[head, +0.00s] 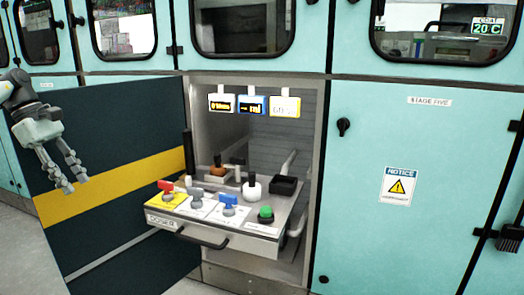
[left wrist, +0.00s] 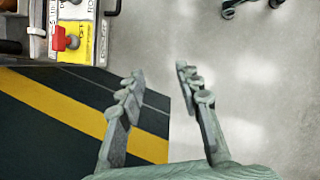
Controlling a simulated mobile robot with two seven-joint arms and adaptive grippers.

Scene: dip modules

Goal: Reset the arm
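My left gripper (head: 76,184) is at the left in the head view, in front of the dark panel with the yellow stripe. Its fingers point down, apart and empty. In the left wrist view the left gripper (left wrist: 160,72) shows its two fingers spread with only bare floor and panel between them. It is clear of the control tray (head: 220,245), which stands to its right in the head view. The red-handled switch on its yellow plate (left wrist: 78,55) shows at the upper left of the wrist view. My right gripper is not in view.
The pulled-out tray carries a red switch (head: 167,188), blue switches, a green button (head: 265,212) and levers. Small displays (head: 252,104) hang above it. The open dark door panel (head: 110,135) stands left of the tray. Teal cabinets (head: 400,140) line the wall. The grey floor (left wrist: 260,100) is mostly clear.

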